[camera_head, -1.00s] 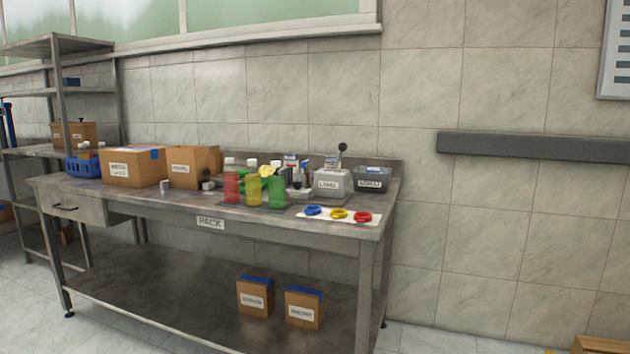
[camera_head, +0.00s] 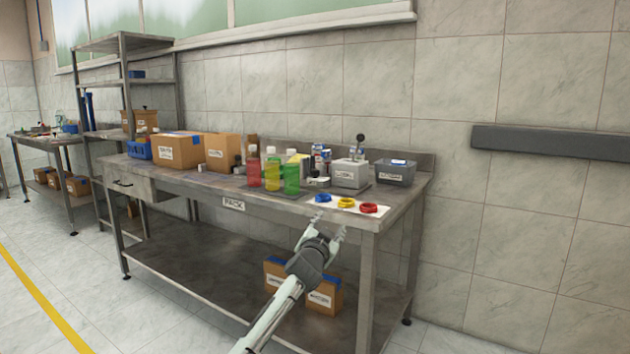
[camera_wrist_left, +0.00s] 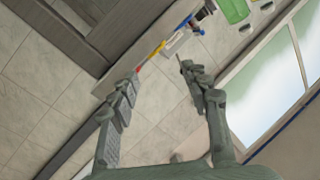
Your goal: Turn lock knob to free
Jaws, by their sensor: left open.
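On the bench marked PACK stands a grey box (camera_head: 349,174) with a dark ball-topped lever (camera_head: 360,143) rising from its back. The ball may be the lock knob; I cannot tell at this size. My left gripper (camera_head: 326,233) is open and empty in front of the bench's front edge, below the coloured rings. In the left wrist view the two fingers (camera_wrist_left: 160,75) are spread wide, with a green bottle (camera_wrist_left: 234,10) and the bench edge beyond them. The right gripper is not in view.
A white mat holds a blue ring (camera_head: 322,198), a yellow ring (camera_head: 346,203) and a red ring (camera_head: 368,208) near the front edge. Red, yellow and green bottles (camera_head: 291,178) stand left of the grey box. A dark bin (camera_head: 396,174) stands to its right. Cartons (camera_head: 178,151) fill the left side.

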